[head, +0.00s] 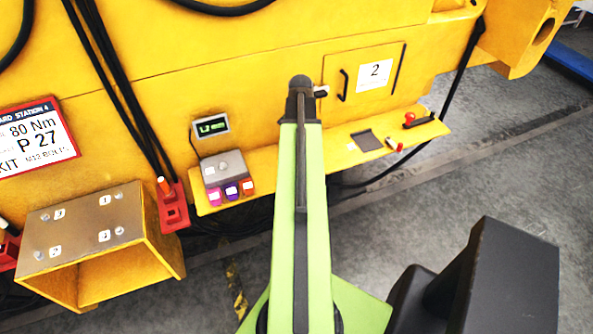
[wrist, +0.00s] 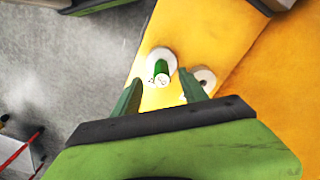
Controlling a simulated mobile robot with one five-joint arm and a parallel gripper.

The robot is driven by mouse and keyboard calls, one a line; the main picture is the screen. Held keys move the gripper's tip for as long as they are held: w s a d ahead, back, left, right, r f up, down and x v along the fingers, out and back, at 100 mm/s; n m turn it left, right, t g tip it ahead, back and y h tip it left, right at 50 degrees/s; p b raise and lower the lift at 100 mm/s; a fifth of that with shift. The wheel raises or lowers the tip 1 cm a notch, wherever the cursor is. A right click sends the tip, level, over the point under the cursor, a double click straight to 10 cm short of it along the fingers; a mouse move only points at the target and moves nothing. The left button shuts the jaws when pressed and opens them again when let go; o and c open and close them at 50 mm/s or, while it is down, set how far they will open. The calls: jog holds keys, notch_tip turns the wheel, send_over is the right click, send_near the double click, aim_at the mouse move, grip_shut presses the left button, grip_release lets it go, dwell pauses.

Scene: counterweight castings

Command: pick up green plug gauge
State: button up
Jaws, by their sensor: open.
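The green plug gauge (wrist: 161,72) shows in the wrist view, a short green cylinder with a pale marked end facing the camera. It is at a pale round disc (wrist: 162,57) on a yellow surface. My gripper (wrist: 160,76) is open, with one green finger on each side of the gauge. Gaps show between the fingers and the gauge; whether the fingertips reach its depth I cannot tell. In the head view my green arm reaches up to the yellow casting, and the gauge is not visible there.
A pale ring with a dark hole (wrist: 204,78) sits close beside the right finger. In the head view, a yellow ledge (head: 335,150) carries a button box (head: 223,167), a dark grey plate (head: 366,141) and red-topped items (head: 409,119). Grey floor lies below.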

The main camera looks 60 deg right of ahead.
jog(key=shift+f, duration=0.3)
jog(key=f+b, duration=0.5)
jog(key=shift+w+a+f, duration=0.2)
jog(key=shift+f, duration=0.05)
jog(key=shift+r, duration=0.2)
jog(key=shift+c, duration=0.3)
grip_shut()
